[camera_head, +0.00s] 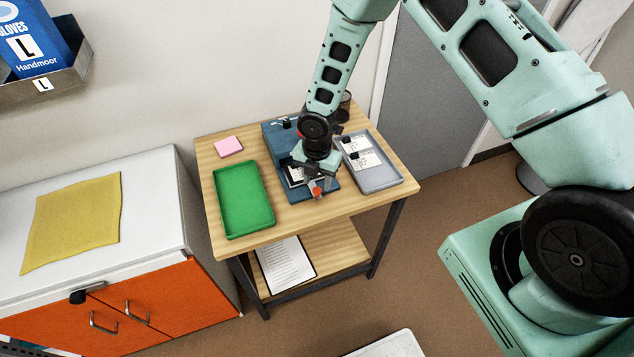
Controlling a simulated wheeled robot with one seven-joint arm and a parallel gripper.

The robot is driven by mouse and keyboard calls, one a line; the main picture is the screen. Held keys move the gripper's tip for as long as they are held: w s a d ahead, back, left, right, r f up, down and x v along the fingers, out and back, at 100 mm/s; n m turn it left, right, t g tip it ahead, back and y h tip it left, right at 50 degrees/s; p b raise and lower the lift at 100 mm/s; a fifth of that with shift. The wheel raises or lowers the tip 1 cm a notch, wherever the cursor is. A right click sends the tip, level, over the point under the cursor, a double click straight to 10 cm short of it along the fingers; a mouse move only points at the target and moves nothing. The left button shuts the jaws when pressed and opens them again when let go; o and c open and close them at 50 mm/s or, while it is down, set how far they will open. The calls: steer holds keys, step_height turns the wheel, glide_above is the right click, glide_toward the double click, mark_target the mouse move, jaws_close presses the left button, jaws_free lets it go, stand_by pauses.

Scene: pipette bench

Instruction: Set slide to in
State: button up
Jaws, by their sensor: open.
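A blue device (275,142) stands at the middle of the small wooden table, with a black knob (287,123) at its back. A white panel (296,176) on its front part is partly covered by my gripper. I cannot tell for certain which part is the slide or how it is set. My gripper (315,184) points down over the front of the device, with its jaws open. A small red-tipped part (316,191) shows by the fingertips. Whether the fingers touch anything is too small to tell.
A grey tray (382,183) with white labelled pieces lies right of the device. A green tray (243,206) and a pink pad (228,146) lie left. A dark round object (344,108) stands behind. A white cabinet (150,190) with a yellow cloth (75,220) is further left.

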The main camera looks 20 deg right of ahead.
mark_target(317, 190)
steer(key=shift+f, duration=1.5)
jaws_close()
steer(key=w+b, duration=0.1)
steer(key=w, duration=0.6)
steer(key=shift+f, duration=0.15)
steer(key=shift+w+r, duration=0.25)
steer(key=shift+w, duration=0.2)
jaws_free()
